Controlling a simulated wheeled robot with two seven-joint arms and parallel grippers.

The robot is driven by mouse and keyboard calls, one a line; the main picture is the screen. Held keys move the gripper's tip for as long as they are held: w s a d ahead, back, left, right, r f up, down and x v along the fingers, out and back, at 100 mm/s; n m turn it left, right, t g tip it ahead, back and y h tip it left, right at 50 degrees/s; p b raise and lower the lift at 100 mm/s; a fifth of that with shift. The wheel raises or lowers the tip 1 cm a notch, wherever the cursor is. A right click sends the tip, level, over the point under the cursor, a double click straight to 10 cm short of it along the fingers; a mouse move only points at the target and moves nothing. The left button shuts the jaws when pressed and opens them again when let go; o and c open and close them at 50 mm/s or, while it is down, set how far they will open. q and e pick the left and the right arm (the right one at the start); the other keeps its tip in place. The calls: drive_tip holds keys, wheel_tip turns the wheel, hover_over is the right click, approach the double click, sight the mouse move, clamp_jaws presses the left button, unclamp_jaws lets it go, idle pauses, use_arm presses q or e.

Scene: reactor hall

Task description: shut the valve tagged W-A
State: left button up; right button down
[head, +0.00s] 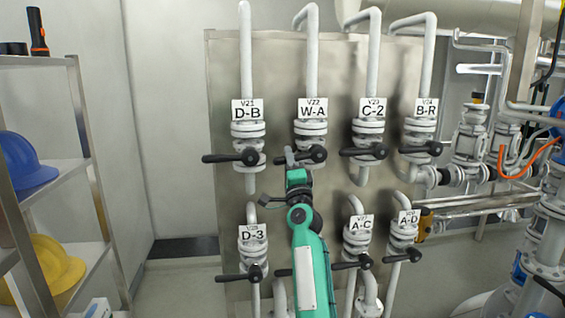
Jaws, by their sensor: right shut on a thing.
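The tag W-A (312,111) hangs in the upper row of a metal panel, second from the left, on a white vertical pipe. Below it is the W-A valve (311,127), with a black lever handle (318,155) that points left, across the pipe, about level. My right gripper (290,157), on a green arm rising from below, is shut on the left part of this lever. The fingers and the arm hide the pipe below the valve. My left gripper is not in view.
Valve D-B (248,130) is close on the left and C-2 (371,127) on the right, with similar black levers. B-R, D-3, A-C and A-D are also on the panel. My arm hides part of the lower row. A shelf (75,165) with helmets stands left.

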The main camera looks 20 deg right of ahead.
drive_tip(key=shift+r+m+h+p, duration=0.45)
drive_tip(key=shift+r+m+h, duration=0.4)
drive_tip(key=shift+m, duration=0.45)
drive_tip(key=shift+f, duration=0.1)
drive_tip(key=c, duration=1.3)
unclamp_jaws()
drive_tip(key=shift+f, duration=0.2)
drive_tip(key=shift+s+a+f, duration=0.1)
drive_tip(key=shift+s+f, duration=0.1)
drive_tip(key=shift+s, duration=0.05)
drive_tip(key=v, duration=1.3)
drive_tip(key=shift+s+a+r+b, duration=0.1)
drive_tip(key=shift+a+r+b, duration=0.05)
drive_tip(key=shift+b, duration=0.25)
